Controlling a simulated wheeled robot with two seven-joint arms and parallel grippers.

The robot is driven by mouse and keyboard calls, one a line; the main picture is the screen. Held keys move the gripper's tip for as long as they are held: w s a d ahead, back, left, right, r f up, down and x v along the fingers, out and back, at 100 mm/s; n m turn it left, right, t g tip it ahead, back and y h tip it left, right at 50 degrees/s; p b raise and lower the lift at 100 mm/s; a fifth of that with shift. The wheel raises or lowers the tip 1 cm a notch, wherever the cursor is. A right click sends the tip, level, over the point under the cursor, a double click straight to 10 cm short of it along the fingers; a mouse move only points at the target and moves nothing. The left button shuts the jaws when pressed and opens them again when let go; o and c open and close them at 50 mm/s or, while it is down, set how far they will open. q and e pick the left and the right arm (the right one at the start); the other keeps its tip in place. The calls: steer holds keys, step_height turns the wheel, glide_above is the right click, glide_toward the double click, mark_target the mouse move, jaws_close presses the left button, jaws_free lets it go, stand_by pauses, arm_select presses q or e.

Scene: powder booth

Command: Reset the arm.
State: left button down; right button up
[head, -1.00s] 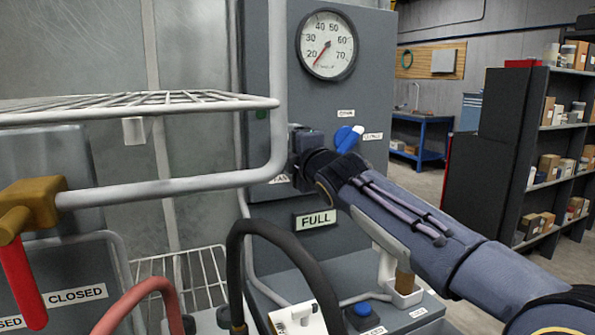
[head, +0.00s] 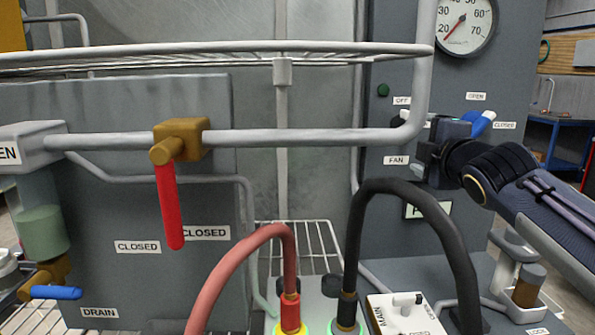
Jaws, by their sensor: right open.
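My right gripper (head: 426,158) is in front of the grey control panel (head: 385,215), beside the FAN label (head: 396,160). Its dark jaws are small and partly hidden by my own wrist, which comes in from the right. A blue-handled knob (head: 481,123) sits just behind and to the right of the gripper, between the OPEN and CLOSED labels. I cannot tell if the gripper touches the panel. Nothing shows held in it. My left gripper is not in view.
A white pipe and wire rack (head: 230,48) cross the front. A red-handled valve (head: 170,205) hangs from the pipe. Red (head: 240,258) and black (head: 410,190) hoses arch in front. A gauge (head: 466,22) is above; a blue-handled drain valve (head: 55,292) is low left.

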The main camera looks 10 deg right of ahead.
steer(key=s+d+f+m+g+y, duration=0.1)
steer(key=s+f+m+g, duration=0.2)
steer(key=s+f+m, duration=0.5)
steer(key=s+f+m+g+y, duration=0.1)
steer(key=s+f+g, duration=0.25)
steer(key=f, duration=0.85)
steer(key=s+a+f+m+g+y, duration=0.1)
steer(key=s+a+f+m+g, duration=0.3)
steer(key=s+f, duration=0.55)
steer(key=s+a+f+m+g+y, duration=0.1)
steer(key=s+a+f+m+y, duration=0.1)
steer(key=s+a+f+m, duration=0.55)
steer(key=s+r+n+p, duration=0.1)
steer(key=s+r+p, duration=0.1)
steer(key=r+p, duration=0.8)
steer(key=s+r+n+p, duration=0.1)
steer(key=s+r+p, duration=0.1)
steer(key=r+p, duration=0.9)
steer(key=shift+d, duration=0.3)
steer(key=shift+f, duration=0.1)
